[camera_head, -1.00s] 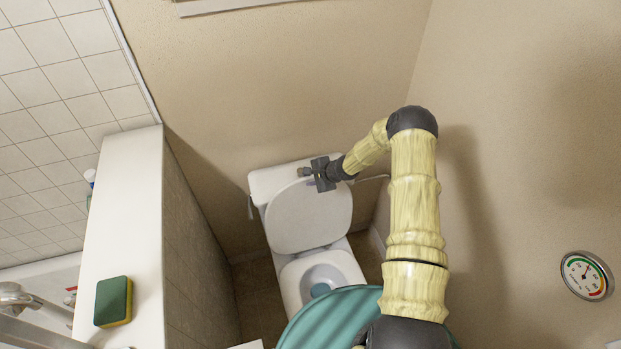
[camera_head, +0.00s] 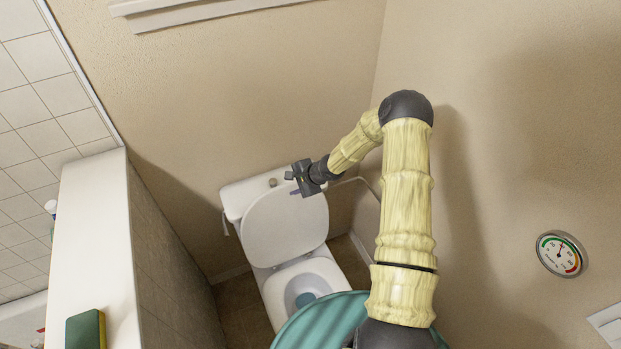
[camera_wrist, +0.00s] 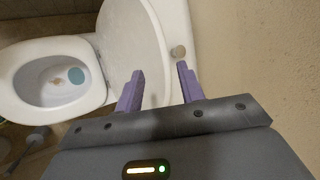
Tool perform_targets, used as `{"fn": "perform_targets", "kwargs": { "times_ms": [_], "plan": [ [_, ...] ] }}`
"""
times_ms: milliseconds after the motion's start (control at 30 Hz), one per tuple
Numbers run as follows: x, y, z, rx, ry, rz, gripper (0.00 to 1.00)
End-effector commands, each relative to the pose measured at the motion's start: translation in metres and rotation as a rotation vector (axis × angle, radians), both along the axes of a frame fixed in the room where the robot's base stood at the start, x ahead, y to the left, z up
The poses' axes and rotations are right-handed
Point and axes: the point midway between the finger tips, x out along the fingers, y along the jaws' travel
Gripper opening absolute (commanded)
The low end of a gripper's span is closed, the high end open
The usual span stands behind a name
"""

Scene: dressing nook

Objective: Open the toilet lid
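The toilet lid (camera_head: 285,229) is raised and stands upright, leaning back near the white tank (camera_head: 238,196). The open bowl (camera_head: 303,287) shows below it with blue-tinted water. My gripper (camera_head: 294,182) is at the upper edge of the lid, in front of the tank. In the wrist view, the two purple fingers of my gripper (camera_wrist: 160,88) are spread apart. The lid (camera_wrist: 130,45) shows between and beyond them, with its edge close to the left finger. Nothing is clamped between the fingers. The bowl (camera_wrist: 55,85) lies to the left in that view.
A round flush button (camera_wrist: 179,52) sits on the tank by the right finger. A half wall (camera_head: 95,250) with a green sponge (camera_head: 86,330) stands to the left. A wall dial (camera_head: 561,254) hangs at the right. Beige walls close off the back and right.

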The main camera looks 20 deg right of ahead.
Motion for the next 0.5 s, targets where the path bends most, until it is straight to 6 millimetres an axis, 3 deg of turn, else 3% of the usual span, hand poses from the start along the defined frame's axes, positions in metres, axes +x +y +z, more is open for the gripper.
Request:
{"fn": "perform_targets", "kwargs": {
  "times_ms": [500],
  "plan": [
    [-0.043,-0.043,0.071,0.001,0.001,-0.002,0.38]
  ]
}}
